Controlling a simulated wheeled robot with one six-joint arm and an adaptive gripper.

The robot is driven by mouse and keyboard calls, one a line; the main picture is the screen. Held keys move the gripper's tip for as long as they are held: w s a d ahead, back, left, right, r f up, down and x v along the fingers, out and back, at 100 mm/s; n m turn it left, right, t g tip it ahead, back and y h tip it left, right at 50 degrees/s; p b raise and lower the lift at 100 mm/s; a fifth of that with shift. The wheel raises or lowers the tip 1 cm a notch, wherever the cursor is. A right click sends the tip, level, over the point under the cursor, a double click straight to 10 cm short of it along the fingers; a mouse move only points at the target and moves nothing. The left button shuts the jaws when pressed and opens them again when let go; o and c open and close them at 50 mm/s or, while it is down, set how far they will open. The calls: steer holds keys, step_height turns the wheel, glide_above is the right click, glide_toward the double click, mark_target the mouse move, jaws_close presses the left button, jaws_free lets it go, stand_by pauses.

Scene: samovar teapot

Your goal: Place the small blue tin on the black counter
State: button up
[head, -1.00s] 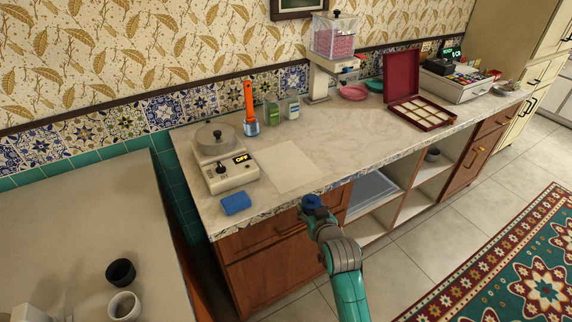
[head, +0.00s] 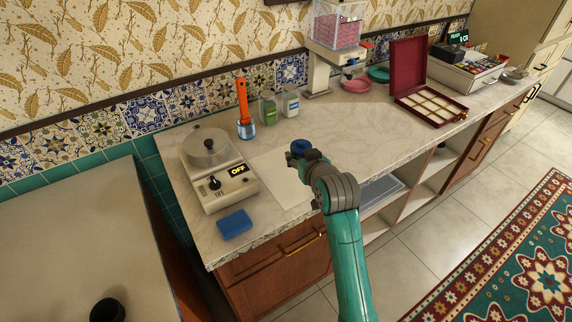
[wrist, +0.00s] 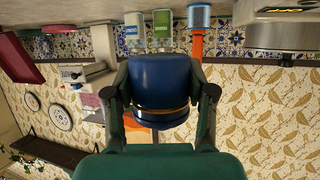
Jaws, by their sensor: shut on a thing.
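The small blue tin (head: 300,147) is held at the end of my arm, over the pale marble-look counter (head: 340,115). In the wrist view the tin (wrist: 160,80) sits between both fingers of my gripper (wrist: 160,92), dark blue with a thin gold band. My gripper (head: 306,157) is shut on it. In the head view the tin overlaps the right part of a pale square sheet (head: 275,190); its height above the counter is hard to tell. I see no black counter surface in these views.
A hot-plate device (head: 212,165) reading OFF and a blue sponge (head: 234,223) lie to the left. An orange-handled tool (head: 243,108), a green-labelled jar (head: 268,107) and a second jar (head: 290,103) stand behind. A dispenser (head: 330,45) and an open red box (head: 425,95) are farther right.

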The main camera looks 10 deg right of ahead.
mark_target(300, 187)
step_height(300, 187, down, 10)
steer(key=shift+w+r, duration=0.1)
stand_by(0.4)
steer(key=o, duration=1.3)
steer(key=shift+c, duration=0.2)
steer(key=shift+s, duration=0.25)
steer(key=v, duration=1.1)
steer(key=shift+s+r, duration=0.2)
steer(key=shift+r, duration=0.05)
